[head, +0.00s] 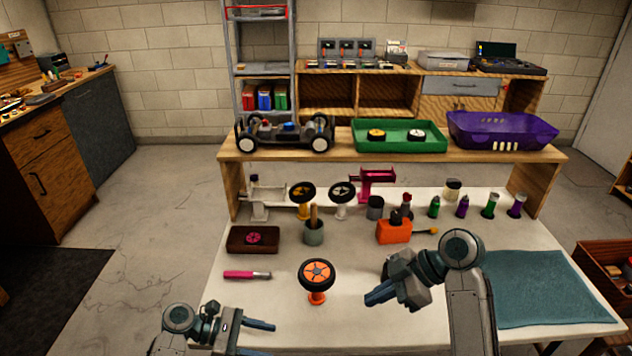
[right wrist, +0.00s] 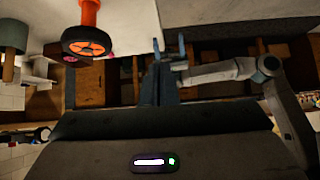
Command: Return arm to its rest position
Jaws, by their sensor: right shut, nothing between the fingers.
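My right gripper (head: 378,293) is shut and empty. It hangs over the white table (head: 350,328), right of the orange stand and apart from it. My left gripper (head: 264,339) is low in the head view at the table's front, with its two fingers apart and nothing seen between them. A black-tyred wheel with an orange hub (head: 317,274) rests on an orange stand (head: 316,298) between the two grippers. The wheel also shows at the upper left of the right wrist view (right wrist: 87,41).
A teal mat (head: 545,290) covers the table's right side. An orange container (head: 394,232), a grey cup (head: 314,233), a brown tray (head: 240,246) and a pink tool (head: 247,275) lie around. A car chassis (head: 285,133), green tray (head: 400,148) and purple basket (head: 500,132) stand on the raised shelf.

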